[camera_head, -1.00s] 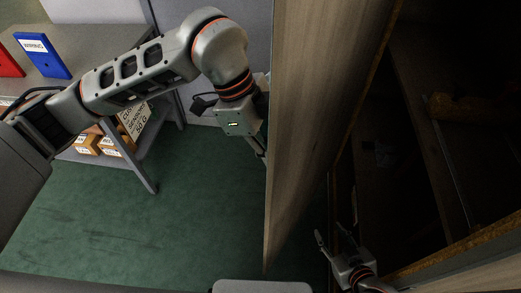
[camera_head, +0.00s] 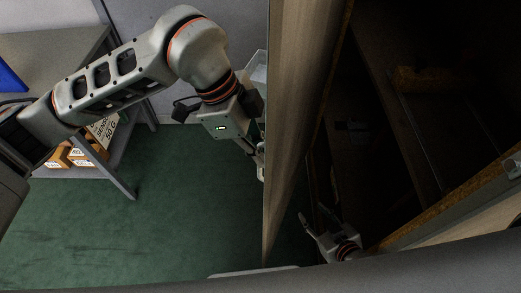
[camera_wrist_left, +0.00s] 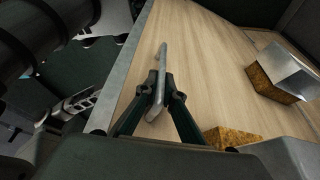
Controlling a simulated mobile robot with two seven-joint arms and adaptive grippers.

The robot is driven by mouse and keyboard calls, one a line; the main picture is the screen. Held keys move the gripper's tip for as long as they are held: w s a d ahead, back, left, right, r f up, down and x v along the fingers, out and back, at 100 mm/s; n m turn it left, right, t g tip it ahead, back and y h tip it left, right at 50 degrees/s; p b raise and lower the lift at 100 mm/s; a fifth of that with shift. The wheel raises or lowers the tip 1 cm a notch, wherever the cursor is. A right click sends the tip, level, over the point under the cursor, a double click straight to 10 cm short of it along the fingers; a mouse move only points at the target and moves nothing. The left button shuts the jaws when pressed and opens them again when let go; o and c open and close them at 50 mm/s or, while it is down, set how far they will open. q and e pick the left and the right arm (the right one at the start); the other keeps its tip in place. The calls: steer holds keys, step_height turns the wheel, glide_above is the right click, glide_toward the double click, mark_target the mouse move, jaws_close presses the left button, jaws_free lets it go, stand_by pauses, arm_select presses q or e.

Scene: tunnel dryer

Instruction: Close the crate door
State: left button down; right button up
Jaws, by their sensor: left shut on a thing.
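The crate door (camera_head: 297,110) is a pale wooden panel standing open, seen nearly edge-on in the head view. The dark crate interior (camera_head: 385,120) lies to its right. In the left wrist view the door's broad face (camera_wrist_left: 205,65) carries a metal bar handle (camera_wrist_left: 161,62). My left gripper (camera_wrist_left: 160,92) is shut on this handle. In the head view the left gripper (camera_head: 256,150) is at the door's left face, its fingertips partly hidden. My right gripper (camera_head: 317,220) is low, right of the door near the crate opening, with its fingers apart and empty.
A grey shelf table (camera_head: 75,60) with boxes below stands at the left. Green floor (camera_head: 170,220) is clear between it and the door. The crate's wooden lower edge (camera_head: 440,205) runs at the right. A metal bracket with cork-like block (camera_wrist_left: 280,75) sits on the door face.

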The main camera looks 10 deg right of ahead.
arm_select(q)
steer(key=shift+d+r, duration=0.1)
steer(key=shift+r, duration=0.15)
steer(key=c, duration=2.2)
jaws_free()
steer(key=shift+o, duration=0.2)
steer(key=shift+f, duration=0.1)
steer(key=v, duration=1.2)
